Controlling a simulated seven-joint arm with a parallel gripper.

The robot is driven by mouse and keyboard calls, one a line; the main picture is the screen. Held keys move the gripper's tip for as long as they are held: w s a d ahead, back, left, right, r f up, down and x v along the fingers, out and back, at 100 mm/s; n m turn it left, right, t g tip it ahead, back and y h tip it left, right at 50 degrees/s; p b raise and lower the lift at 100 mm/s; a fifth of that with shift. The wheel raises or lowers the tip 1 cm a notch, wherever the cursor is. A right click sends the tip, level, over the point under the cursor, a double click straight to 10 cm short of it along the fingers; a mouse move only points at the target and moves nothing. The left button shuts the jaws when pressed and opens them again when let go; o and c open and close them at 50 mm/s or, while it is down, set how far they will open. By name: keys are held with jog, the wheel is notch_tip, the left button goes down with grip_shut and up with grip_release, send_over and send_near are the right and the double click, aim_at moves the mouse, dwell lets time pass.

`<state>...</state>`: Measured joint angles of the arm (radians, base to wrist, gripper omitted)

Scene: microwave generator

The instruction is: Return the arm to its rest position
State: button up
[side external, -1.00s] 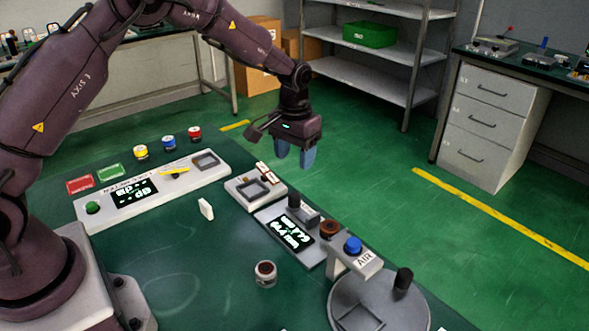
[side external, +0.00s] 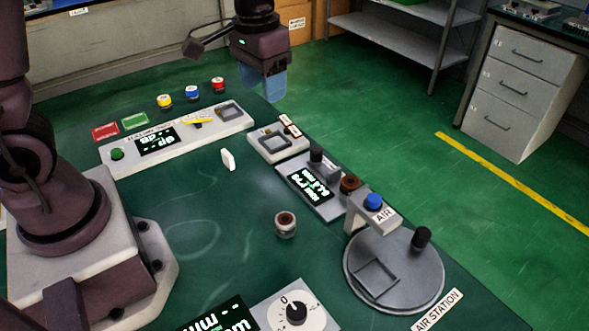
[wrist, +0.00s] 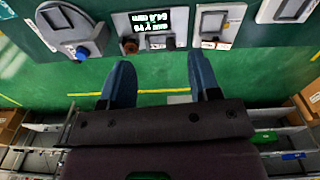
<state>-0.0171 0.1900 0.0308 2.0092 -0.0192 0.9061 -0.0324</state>
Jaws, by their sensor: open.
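My gripper (side external: 265,83) is raised at the far side of the green table (side external: 190,235) in the side external view. Its two blue fingers point down, hold nothing and touch nothing. In the wrist view the fingers (wrist: 160,62) are spread apart, with only green floor between them. The upper part of my arm is cut off by the top of the side view.
A long panel (side external: 222,124) with buttons, a small tray unit (side external: 259,149), a display unit (side external: 331,211) and the air station (side external: 430,270) stand on the table. A small jar (side external: 285,224) and a white tile (side external: 228,160) stand mid-table. Shelves and drawers (side external: 520,90) stand beyond.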

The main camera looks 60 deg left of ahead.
jog(key=s+r+t, duration=0.2)
jog(key=s+r, duration=0.3)
jog(key=s, duration=0.2)
jog(key=s+d+r+m+t, duration=0.1)
jog(key=s+r+t, duration=0.2)
jog(key=s, duration=0.5)
jog(key=shift+d+r, duration=0.2)
jog(key=shift+r, duration=0.65)
